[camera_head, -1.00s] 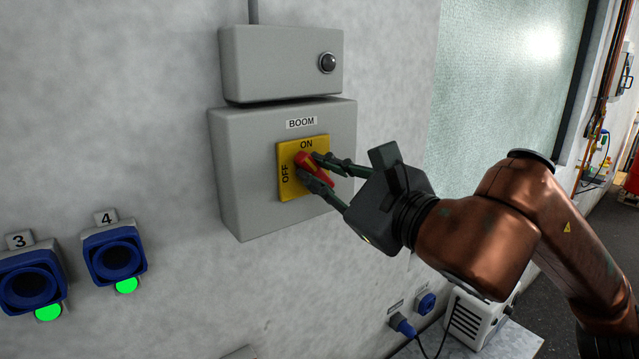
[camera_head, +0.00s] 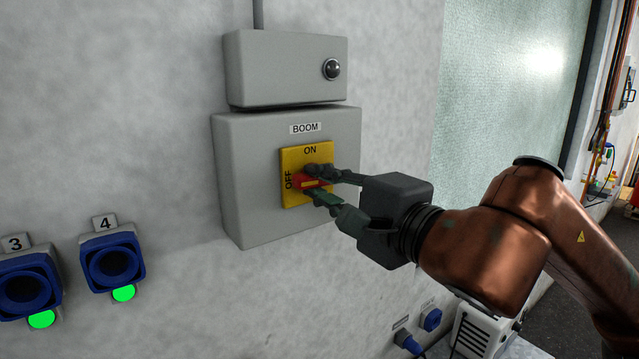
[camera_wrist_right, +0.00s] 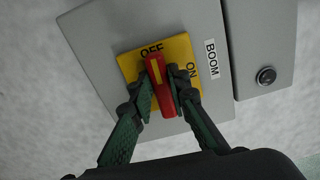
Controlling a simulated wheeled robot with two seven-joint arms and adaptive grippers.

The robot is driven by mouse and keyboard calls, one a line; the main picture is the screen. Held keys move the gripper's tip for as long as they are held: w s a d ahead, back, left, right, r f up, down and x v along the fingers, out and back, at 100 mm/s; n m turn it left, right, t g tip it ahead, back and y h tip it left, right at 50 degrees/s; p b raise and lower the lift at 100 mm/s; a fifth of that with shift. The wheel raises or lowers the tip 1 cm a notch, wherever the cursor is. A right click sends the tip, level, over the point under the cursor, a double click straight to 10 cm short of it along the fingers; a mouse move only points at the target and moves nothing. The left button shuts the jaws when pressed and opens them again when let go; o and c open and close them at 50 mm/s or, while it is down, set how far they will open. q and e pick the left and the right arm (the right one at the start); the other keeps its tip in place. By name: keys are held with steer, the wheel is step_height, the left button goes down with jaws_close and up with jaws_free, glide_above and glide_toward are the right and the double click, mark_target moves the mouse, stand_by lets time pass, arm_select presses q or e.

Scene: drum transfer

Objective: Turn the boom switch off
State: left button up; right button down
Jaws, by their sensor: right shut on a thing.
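The grey BOOM box (camera_head: 245,190) is on the wall, with a yellow switch plate (camera_head: 293,197) marked ON at the top and OFF at the left. The red switch handle (camera_head: 299,183) lies nearly level in the head view, its marked end towards OFF. In the right wrist view the handle (camera_wrist_right: 156,72) lines up with the OFF lettering, away from ON. My right gripper (camera_head: 318,184) is shut on the handle, one finger on each side, partly hiding it. In the wrist view both fingers (camera_wrist_right: 162,97) flank it. My left gripper is not in view.
A smaller grey box (camera_head: 275,70) with a dark round lamp (camera_head: 331,69) sits just above. Blue sockets 3 (camera_head: 25,290) and 4 (camera_head: 112,264), with green lights, are at lower left. A white device (camera_head: 482,330) stands at lower right. The wall around the box is clear.

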steer(key=shift+f+n, duration=0.15)
steer(key=shift+n, duration=0.35)
steer(key=c, duration=1.8)
jaws_free()
steer(key=shift+a, duration=0.1)
steer(key=shift+c, duration=0.2)
steer(key=shift+s+d, duration=0.2)
steer(key=v, duration=1.1)
steer(key=shift+s+d, duration=0.2)
steer(key=shift+s, duration=0.1)
steer(key=shift+a, duration=0.1)
